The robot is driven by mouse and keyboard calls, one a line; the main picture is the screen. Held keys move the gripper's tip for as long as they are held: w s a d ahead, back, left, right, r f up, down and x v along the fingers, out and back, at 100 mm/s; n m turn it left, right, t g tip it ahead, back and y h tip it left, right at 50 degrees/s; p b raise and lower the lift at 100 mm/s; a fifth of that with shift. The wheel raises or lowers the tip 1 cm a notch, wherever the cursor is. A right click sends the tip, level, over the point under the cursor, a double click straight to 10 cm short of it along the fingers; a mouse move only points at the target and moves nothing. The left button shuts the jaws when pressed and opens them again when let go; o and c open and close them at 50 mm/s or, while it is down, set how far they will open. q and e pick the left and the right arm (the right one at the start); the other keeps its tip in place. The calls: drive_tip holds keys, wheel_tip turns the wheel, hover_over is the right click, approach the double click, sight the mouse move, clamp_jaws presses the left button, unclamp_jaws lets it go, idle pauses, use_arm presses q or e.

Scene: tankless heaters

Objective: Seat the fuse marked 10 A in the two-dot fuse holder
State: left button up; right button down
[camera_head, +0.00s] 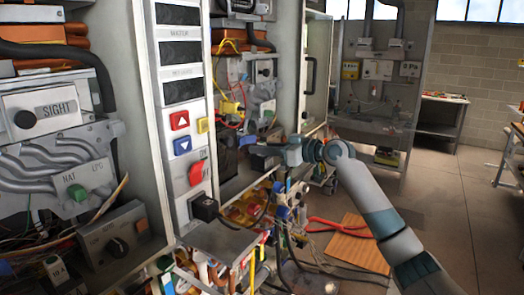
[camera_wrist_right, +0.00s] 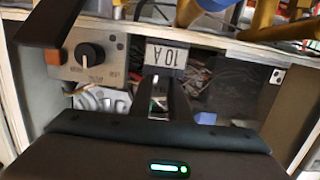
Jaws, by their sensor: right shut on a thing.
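My right gripper (camera_head: 256,147) reaches from the right into the open heater cabinet in the head view. In the right wrist view its dark fingers (camera_wrist_right: 160,98) are shut on a pale block, the fuse marked 10 A (camera_wrist_right: 168,56), whose label reads upside down. The fuse is too small and hidden to make out in the head view. A separate grey piece with a green top marked 10 A (camera_head: 57,270) shows at the lower left of the head view. I cannot make out the two-dot fuse holder in either view. My left gripper is not in view.
A control panel (camera_head: 182,130) with a red switch stands left of my right gripper. A box with a black knob (camera_wrist_right: 88,54) is beside the fingers in the wrist view. Hoses and cables crowd below. The floor (camera_head: 455,200) at right is clear.

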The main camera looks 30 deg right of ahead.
drive_tip(key=shift+f, duration=0.2)
drive_tip(key=c, duration=1.7)
unclamp_jaws()
drive_tip(key=shift+o, duration=0.2)
drive_tip(key=shift+r, duration=0.25)
drive_tip(key=shift+s+d+f+b, duration=0.1)
drive_tip(key=shift+s+d+b, duration=0.3)
drive_tip(key=shift+s, duration=0.1)
drive_tip(key=b+v, duration=0.4)
drive_tip(key=v, duration=0.6)
drive_tip(key=shift+s+d, duration=0.15)
drive_tip(key=shift+s, duration=0.15)
